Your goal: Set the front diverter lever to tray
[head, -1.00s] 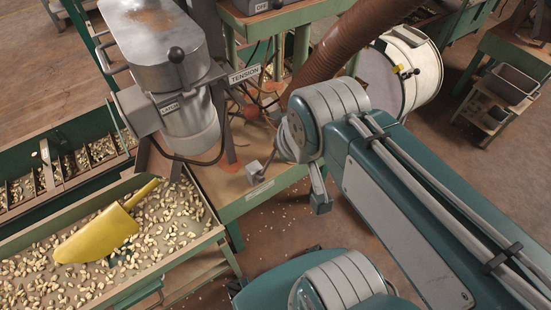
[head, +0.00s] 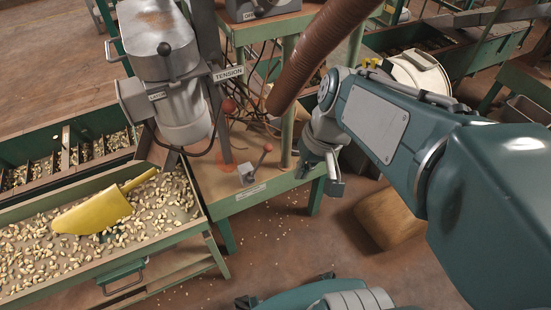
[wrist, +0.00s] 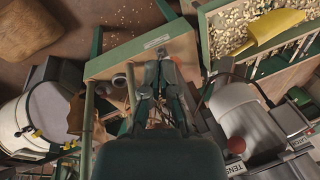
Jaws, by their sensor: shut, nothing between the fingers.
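In the head view the rod leans up and to the right. A label plate (head: 250,192) below the block is too small to read.
A grey machine marked TENSION (head: 228,74) has another red-knobbed lever (head: 228,106) behind the front one. A brown hose (head: 312,55) slants down close to my wrist. A nut tray with a yellow scoop (head: 95,212) is at left. A sack (head: 388,220) lies on the floor at right.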

